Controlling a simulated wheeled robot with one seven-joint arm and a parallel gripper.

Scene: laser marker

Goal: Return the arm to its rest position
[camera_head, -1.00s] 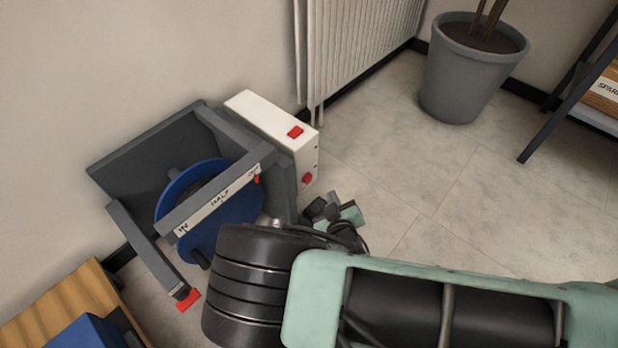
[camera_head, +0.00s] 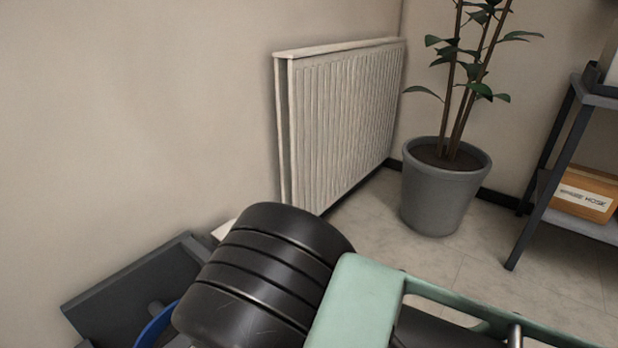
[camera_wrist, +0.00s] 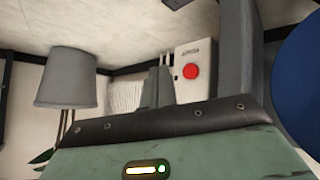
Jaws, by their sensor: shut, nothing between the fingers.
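My arm's black ringed joint and green link fill the lower middle of the head view, and my gripper is hidden there. In the wrist view, which is upside down, its green body fills the bottom, and the grey fingers (camera_wrist: 159,86) appear together, shut and empty. The grey-framed machine (camera_head: 135,292) stands at lower left in the head view, mostly cut off or covered by my arm. Its blue round part (camera_head: 155,328) barely shows. In the wrist view, its white box (camera_wrist: 199,62) with a red button (camera_wrist: 190,72) is beyond the fingers.
A white radiator (camera_head: 345,115) hangs on the wall. A grey plant pot (camera_head: 440,195) stands in the corner; it also shows in the wrist view (camera_wrist: 68,80). A dark shelf (camera_head: 548,180) with a cardboard box (camera_head: 583,195) is at right. Floor (camera_head: 470,265) between pot and arm is clear.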

